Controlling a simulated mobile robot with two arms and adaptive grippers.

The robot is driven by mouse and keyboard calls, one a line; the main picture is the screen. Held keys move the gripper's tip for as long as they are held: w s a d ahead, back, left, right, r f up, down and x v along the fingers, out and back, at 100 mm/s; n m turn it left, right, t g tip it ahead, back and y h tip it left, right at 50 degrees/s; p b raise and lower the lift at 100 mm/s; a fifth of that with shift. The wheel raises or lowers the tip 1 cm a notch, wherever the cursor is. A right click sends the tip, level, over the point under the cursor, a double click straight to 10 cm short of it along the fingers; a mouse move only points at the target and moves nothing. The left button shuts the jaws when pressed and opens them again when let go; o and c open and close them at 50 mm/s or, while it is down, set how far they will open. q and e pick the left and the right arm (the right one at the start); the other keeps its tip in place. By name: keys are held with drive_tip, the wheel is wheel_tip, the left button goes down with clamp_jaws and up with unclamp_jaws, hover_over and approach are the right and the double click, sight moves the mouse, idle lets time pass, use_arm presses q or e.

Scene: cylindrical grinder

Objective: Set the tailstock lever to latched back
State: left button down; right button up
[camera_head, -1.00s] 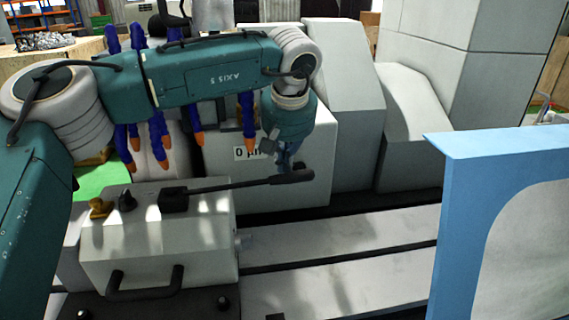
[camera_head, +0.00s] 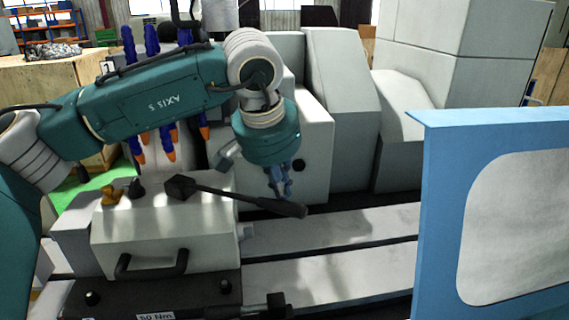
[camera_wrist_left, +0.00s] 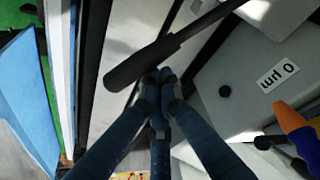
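The tailstock (camera_head: 165,235) is a pale grey housing at left centre in the head view. Its black lever (camera_head: 240,198) runs from a pivot block on top to the right and toward the viewer, ending in a thick grip. My left gripper (camera_head: 284,192) points down at the far side of the grip. In the left wrist view, the gripper's blue fingers (camera_wrist_left: 158,82) are drawn together at the tips beside the black grip (camera_wrist_left: 143,62). The grip lies alongside the tips, not between them; contact looks likely but is not certain. My right gripper is not in view.
A blue-framed panel (camera_head: 440,220) stands at the right. Orange-tipped blue coolant nozzles (camera_head: 170,150) hang behind the arm. Grey machine housings (camera_head: 345,110) rise behind the gripper. The pale machine bed (camera_head: 340,265) right of the tailstock is clear.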

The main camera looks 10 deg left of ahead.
use_arm(q)
drive_tip(key=s+a+m+h+b, duration=0.1)
drive_tip(key=s+a+m+b, duration=0.2)
drive_tip(key=s, duration=0.6)
drive_tip(key=shift+f, duration=0.2)
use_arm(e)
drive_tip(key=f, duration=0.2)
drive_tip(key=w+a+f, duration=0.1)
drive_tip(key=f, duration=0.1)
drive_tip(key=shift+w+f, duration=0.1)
use_arm(q)
drive_tip(key=shift+d+g, duration=0.1)
drive_tip(key=shift+g, duration=0.2)
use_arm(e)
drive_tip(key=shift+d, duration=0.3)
